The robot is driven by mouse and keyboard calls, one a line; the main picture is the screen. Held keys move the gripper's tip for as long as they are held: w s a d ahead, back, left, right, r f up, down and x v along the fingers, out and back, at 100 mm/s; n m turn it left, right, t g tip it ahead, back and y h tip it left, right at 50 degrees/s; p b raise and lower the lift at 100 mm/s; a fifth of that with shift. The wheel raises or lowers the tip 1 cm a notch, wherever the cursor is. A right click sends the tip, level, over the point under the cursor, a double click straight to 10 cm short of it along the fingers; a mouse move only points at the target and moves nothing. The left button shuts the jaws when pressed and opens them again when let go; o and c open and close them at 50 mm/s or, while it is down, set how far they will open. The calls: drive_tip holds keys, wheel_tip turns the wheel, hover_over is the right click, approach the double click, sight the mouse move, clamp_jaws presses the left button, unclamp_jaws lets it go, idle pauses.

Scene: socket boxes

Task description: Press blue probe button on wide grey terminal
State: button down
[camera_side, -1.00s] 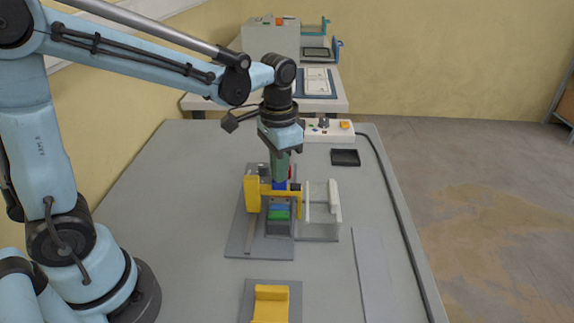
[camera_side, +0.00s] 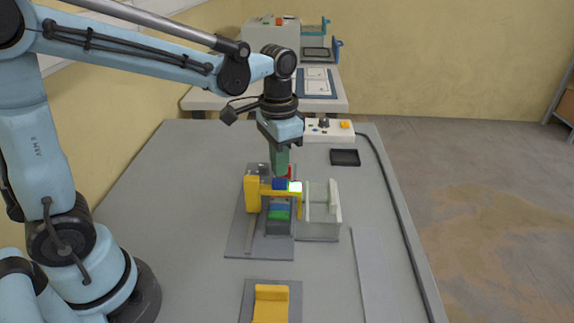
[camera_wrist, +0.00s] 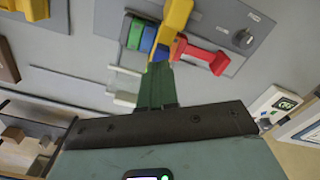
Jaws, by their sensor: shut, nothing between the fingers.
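A yellow bracket (camera_side: 252,194) reaches over a grey terminal box (camera_side: 280,227) with blue and green blocks in its top. A blue button-like block (camera_side: 279,183) sits on the bracket's crossbar, beside a bright white-green lit patch (camera_side: 295,187). My gripper (camera_side: 284,172) is shut and empty, pointing down just above and behind the blue block; whether it touches cannot be told. In the wrist view my green fingers (camera_wrist: 159,85) end beside the yellow bracket (camera_wrist: 177,16), with blue and green blocks (camera_wrist: 149,37) close by. The blue button is not clearly distinguishable there.
A clear-walled piece (camera_side: 333,205) stands right of the terminal. A red handle (camera_wrist: 203,54) and a dark knob (camera_wrist: 243,38) lie near the fingers. Farther back are a white control box (camera_side: 330,130) and black tray (camera_side: 345,157). A yellow block (camera_side: 270,303) is in front.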

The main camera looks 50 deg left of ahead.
sight(275, 181)
drive_tip(key=shift+r, duration=1.5)
drive_tip(key=shift+s+a+r+t, duration=0.15)
drive_tip(key=shift+s+t, duration=0.15)
drive_tip(key=shift+s, duration=0.2)
drive_tip(key=s+a+f+n+t, duration=0.1)
drive_tip(key=s+n+t, duration=0.2)
drive_tip(key=s+t, duration=0.3)
drive_tip(key=shift+a+f+t, duration=0.15)
drive_tip(key=shift+a+t, duration=0.15)
drive_tip(key=shift+a, duration=0.05)
